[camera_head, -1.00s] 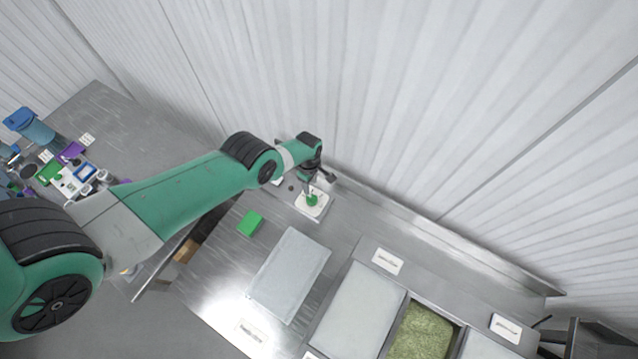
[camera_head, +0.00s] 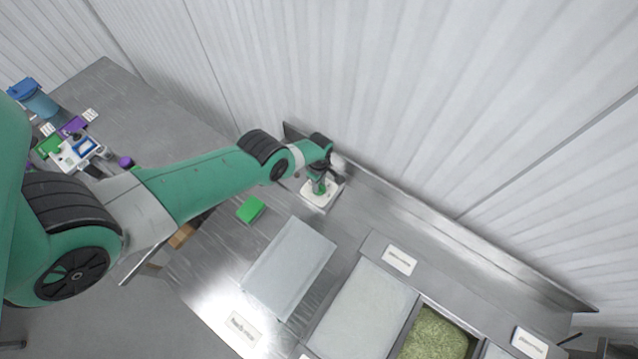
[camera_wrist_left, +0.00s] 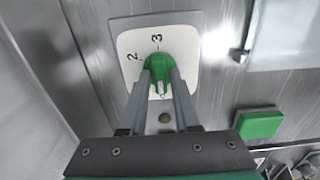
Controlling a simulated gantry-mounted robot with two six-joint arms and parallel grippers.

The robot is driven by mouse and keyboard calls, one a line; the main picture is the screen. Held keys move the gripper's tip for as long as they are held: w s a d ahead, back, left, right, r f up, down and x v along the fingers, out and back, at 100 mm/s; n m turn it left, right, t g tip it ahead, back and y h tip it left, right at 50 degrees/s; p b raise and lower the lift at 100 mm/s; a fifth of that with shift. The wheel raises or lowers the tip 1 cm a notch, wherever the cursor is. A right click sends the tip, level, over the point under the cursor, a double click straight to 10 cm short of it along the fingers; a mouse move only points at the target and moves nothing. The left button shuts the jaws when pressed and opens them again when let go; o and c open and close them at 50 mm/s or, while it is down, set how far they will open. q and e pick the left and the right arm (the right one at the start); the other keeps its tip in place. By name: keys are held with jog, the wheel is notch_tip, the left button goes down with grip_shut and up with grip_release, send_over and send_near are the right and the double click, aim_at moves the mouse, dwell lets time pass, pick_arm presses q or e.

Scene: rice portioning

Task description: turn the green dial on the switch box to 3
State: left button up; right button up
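The switch box (camera_head: 312,199) is a small white plate at the back of the steel counter. In the left wrist view its white face (camera_wrist_left: 188,45) shows the numerals 2 and 3. The green dial (camera_wrist_left: 158,64) sits on this face, just below the 3, with its upper end towards the 3. My left gripper (camera_wrist_left: 161,76) has a finger on each side of the dial, and the dial fills the gap at the fingertips. In the head view my left gripper (camera_head: 320,182) reaches down to the box and partly hides the dial. My right gripper is not in view.
A green block (camera_head: 250,209) lies left of the box; it also shows in the left wrist view (camera_wrist_left: 258,124). A pale tray (camera_head: 288,268) lies in front. A bin of green grains (camera_head: 437,335) is at the lower right. The wall (camera_head: 400,90) rises close behind.

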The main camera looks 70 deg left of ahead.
pick_arm(q)
grip_shut()
